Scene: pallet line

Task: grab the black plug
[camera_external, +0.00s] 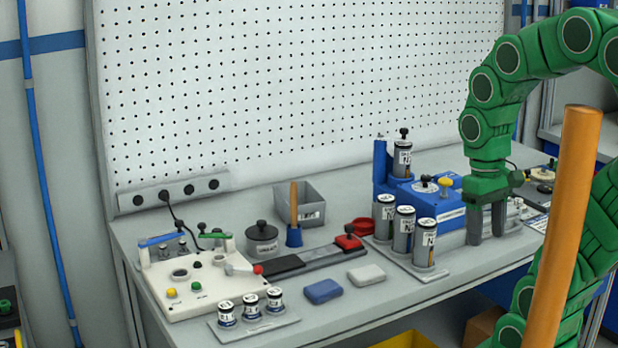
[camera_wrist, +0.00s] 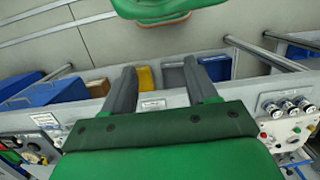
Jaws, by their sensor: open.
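A black power cord runs from a socket strip (camera_external: 174,193) on the left of the back panel down to the white control box (camera_external: 205,285). A small black plug-like end (camera_external: 201,227) shows at the cord's lower end, at the back of the box; I cannot tell for sure that it is the plug. My gripper (camera_external: 487,238) points down near the right end of the bench, beside the blue machine and far from the cord. In the wrist view its two fingers (camera_wrist: 158,66) are apart with nothing between them. I cannot make out the plug in that view.
The blue machine (camera_external: 450,215) and several labelled canisters (camera_external: 404,230) stand left of my gripper. A grey bin (camera_external: 309,205), a lidded pot (camera_external: 262,240) and small jars (camera_external: 250,308) lie further left. The bench front (camera_external: 400,300) is mostly clear.

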